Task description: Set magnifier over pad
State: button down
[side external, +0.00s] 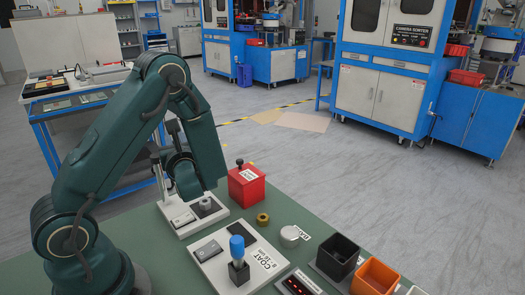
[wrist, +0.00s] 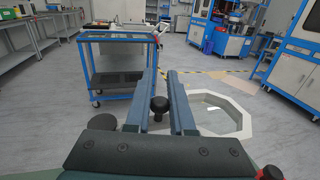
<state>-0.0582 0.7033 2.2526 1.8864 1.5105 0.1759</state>
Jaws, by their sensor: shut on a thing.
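In the wrist view my gripper (wrist: 162,75) has its two fingers on either side of a black knob (wrist: 159,108) and is shut on it. A pale octagonal frame (wrist: 247,122) with a see-through middle, seemingly the magnifier, lies just right of the fingers. Its link to the knob is hidden. In the side view my forearm mostly hides the gripper, beside a thin upright post (side external: 158,177) on a white base (side external: 183,226). A dark pad (side external: 216,210) with a grey round part (side external: 205,201) lies on that base, below my arm.
A brass ring (side external: 262,219), a silver round part (side external: 290,236), a black bin (side external: 338,256) and an orange bin (side external: 376,277) are to the right.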

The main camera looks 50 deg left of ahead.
dwell(0.3)
jog(key=shift+w+d+m+t+h, duration=0.15)
jog(key=shift+d+m+t+h, duration=0.3)
jog(key=shift+m+t, duration=0.5)
jog(key=shift+w+d+m+t+h, duration=0.1)
jog(key=shift+d+m+t+h, duration=0.35)
jog(key=shift+t, duration=0.8)
jog(key=shift+a, duration=0.1)
jog(key=c, duration=0.8)
grip_release()
jog(key=shift+o, duration=0.2)
jog(key=shift+a+g, duration=0.1)
jog(key=shift+g, duration=0.2)
